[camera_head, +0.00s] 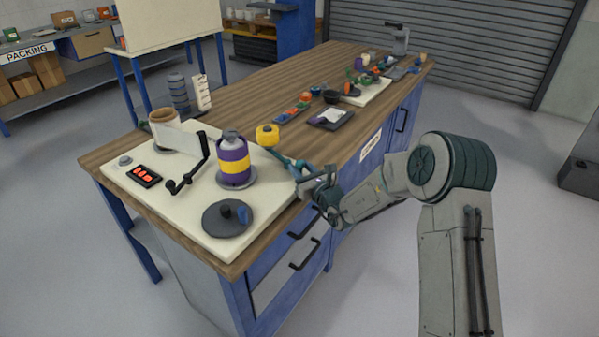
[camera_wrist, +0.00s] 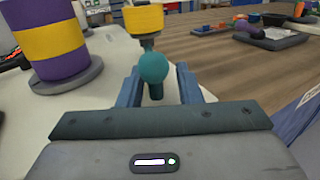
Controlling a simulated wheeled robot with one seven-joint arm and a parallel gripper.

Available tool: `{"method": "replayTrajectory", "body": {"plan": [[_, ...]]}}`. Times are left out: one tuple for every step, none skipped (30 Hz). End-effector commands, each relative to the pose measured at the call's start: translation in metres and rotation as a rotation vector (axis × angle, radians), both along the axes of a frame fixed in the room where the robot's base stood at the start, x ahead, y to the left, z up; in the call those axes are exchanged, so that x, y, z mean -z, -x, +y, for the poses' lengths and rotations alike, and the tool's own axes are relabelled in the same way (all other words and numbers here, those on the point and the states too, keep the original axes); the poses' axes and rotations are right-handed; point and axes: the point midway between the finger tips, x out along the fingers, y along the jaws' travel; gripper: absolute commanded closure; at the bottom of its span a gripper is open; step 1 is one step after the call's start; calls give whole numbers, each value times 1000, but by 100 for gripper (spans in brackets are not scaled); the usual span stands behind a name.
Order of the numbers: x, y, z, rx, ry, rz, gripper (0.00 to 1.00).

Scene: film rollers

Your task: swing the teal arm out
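The teal arm (camera_head: 284,161) is at the right edge of the cream machine plate (camera_head: 185,222), with a yellow roller (camera_head: 267,135) beside it. In the wrist view its round teal knob (camera_wrist: 153,66) appears between my gripper's (camera_wrist: 158,78) two blue fingers. Gaps show on both sides of the knob, so the gripper looks open around it and not closed on it. The yellow roller (camera_wrist: 143,18) stands just beyond the knob. In the head view my gripper (camera_head: 300,170) reaches the plate's right side and partly hides the teal arm's near end.
A purple and yellow spool (camera_head: 233,160) stands left of the teal arm. A black crank (camera_head: 188,170), a cream roll (camera_head: 166,128) and a dark disc (camera_head: 227,218) share the plate. A tray (camera_head: 330,118) and small parts lie farther back on the wooden bench.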

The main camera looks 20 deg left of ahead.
Motion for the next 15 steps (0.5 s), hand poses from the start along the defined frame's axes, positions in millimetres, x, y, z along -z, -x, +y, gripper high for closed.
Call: {"method": "replayTrajectory", "body": {"plan": [[1, 1, 1, -2, 1, 3, 69], [2, 2, 2, -4, 1, 3, 69], [2, 2, 3, -6, 1, 4, 69], [2, 3, 4, -7, 2, 5, 69], [3, 4, 5, -9, 3, 6, 69], [3, 4, 5, -10, 2, 6, 69], [3, 4, 6, -11, 3, 7, 69], [3, 5, 5, -11, 3, 7, 69], [4, 6, 5, -12, 3, 7, 69], [4, 7, 4, -13, 4, 8, 69], [4, 9, 3, -13, 4, 8, 69], [4, 11, 0, -12, 4, 8, 69], [4, 13, -3, -12, 4, 8, 69], [5, 15, -6, -11, 5, 9, 69], [4, 19, -11, -10, 4, 8, 69]]}}
